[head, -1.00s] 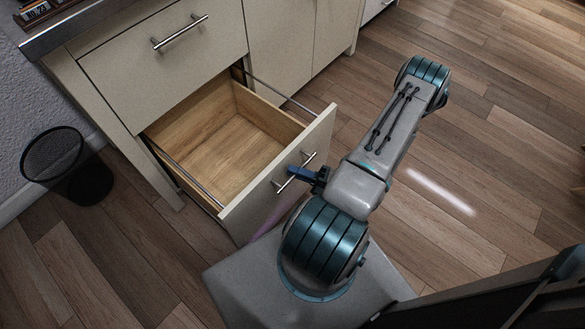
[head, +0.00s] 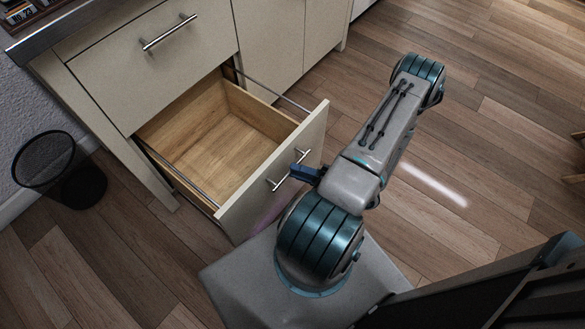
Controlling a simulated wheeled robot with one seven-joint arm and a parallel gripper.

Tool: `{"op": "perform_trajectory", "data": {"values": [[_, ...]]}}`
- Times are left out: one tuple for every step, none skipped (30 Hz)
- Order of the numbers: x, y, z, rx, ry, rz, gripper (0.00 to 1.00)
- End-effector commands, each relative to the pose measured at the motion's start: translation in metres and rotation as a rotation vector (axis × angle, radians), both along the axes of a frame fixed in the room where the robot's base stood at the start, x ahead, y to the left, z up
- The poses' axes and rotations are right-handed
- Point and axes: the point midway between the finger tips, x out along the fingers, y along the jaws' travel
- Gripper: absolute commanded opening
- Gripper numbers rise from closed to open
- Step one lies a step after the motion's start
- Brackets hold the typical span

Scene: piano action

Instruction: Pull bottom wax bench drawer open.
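The bottom drawer (head: 226,203) of the cream wax bench stands well open, with its bare wooden inside (head: 215,150) empty and metal rails showing on both sides. Its bar handle (head: 289,169) is on the front panel, which faces my arm. My gripper (head: 295,170) shows only as a small dark blue part at the handle's middle, on its outer side. My wrist hides most of it. I cannot tell whether the fingers are closed around the bar, touching it or just apart from it.
The upper drawer (head: 140,70) above is shut. Cream cupboard doors (head: 268,40) stand to its right. A black mesh bin (head: 60,170) stands at the left by the wall. Wooden floor (head: 470,150) is clear to the right of my arm.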

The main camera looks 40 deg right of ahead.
Motion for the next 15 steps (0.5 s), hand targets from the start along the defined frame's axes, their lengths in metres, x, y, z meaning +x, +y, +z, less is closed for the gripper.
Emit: {"op": "perform_trajectory", "data": {"values": [[-0.008,-0.007,-0.001,-0.002,0.002,-0.002,0.32],[-0.013,-0.011,-0.003,-0.003,0.003,-0.002,0.32],[-0.020,-0.017,-0.004,-0.002,0.002,-0.002,0.32],[-0.026,-0.021,-0.005,-0.002,0.002,-0.002,0.32],[-0.031,-0.026,-0.007,-0.002,0.003,-0.002,0.32],[-0.038,-0.032,-0.009,-0.002,0.002,-0.001,0.32],[-0.044,-0.036,-0.010,-0.002,0.002,-0.002,0.32],[-0.049,-0.040,-0.011,-0.002,0.002,-0.001,0.32],[-0.056,-0.046,-0.013,-0.002,0.002,-0.002,0.32],[-0.060,-0.050,-0.014,-0.002,0.002,-0.001,0.32],[-0.065,-0.053,-0.015,-0.001,0.002,-0.001,0.32],[-0.070,-0.058,-0.016,-0.002,0.002,-0.001,0.32],[-0.074,-0.060,-0.017,-0.001,0.003,-0.001,0.32],[-0.077,-0.063,-0.018,0.000,0.002,0.000,0.32],[-0.080,-0.066,-0.019,0.000,0.001,0.001,0.32]]}}
